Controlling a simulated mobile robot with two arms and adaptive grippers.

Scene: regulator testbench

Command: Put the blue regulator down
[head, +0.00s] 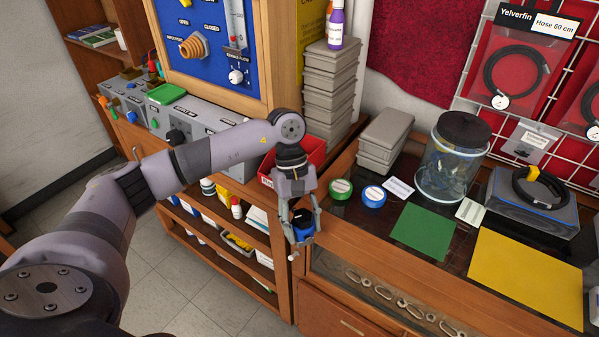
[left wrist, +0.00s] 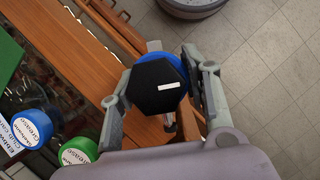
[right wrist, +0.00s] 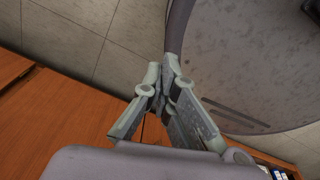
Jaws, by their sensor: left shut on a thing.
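The blue regulator (head: 302,227) has a black hexagonal cap with a white label, seen face-on in the left wrist view (left wrist: 160,88). My left gripper (head: 303,234) is shut on it, one finger on each side. It holds the regulator by the left front corner of the glass-topped counter (head: 448,262), above the wooden edge and the gap to the floor. The regulator's lower part is mostly hidden. My right gripper (right wrist: 163,82) shows only in the right wrist view, fingertips together and nothing between them.
On the counter lie a green mat (head: 424,232), a yellow mat (head: 525,278), a green-lidded tin (head: 340,189) and a blue-lidded tin (head: 373,196). A glass jar (head: 452,160), grey boxes (head: 385,140) and a coiled hose (head: 540,187) stand behind. A red bin (head: 308,150) is behind my left gripper.

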